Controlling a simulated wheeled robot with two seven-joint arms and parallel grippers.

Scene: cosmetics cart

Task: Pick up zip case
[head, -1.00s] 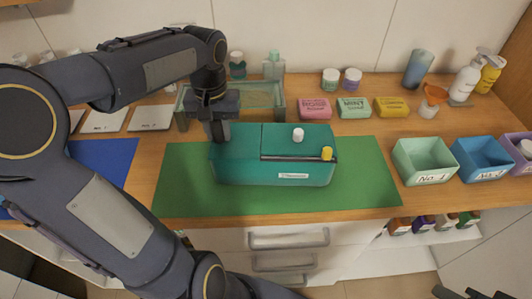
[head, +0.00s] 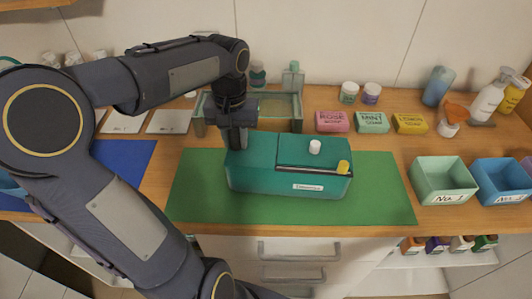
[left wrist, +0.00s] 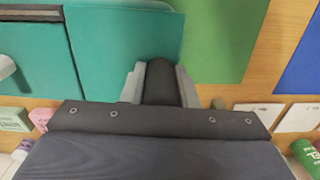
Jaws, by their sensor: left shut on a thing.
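The zip case (head: 262,180) is a teal box with a dark line along its top and a white label on its front. It lies on the green mat (head: 390,205). A white knob and a yellow piece show on its top. My left gripper (head: 238,140) points down at the case's back left end and is shut on it. In the left wrist view, the gripper's grey fingers (left wrist: 160,88) stand on either side of a dark rounded piece beside the teal case (left wrist: 115,45). The head view hides the fingertip contact. My right gripper is not in view.
Soap boxes (head: 372,122) and jars are at the back right. Numbered bins (head: 443,180) stand right of the mat. A blue mat (head: 125,165) lies to the left. The green mat's right part is bare.

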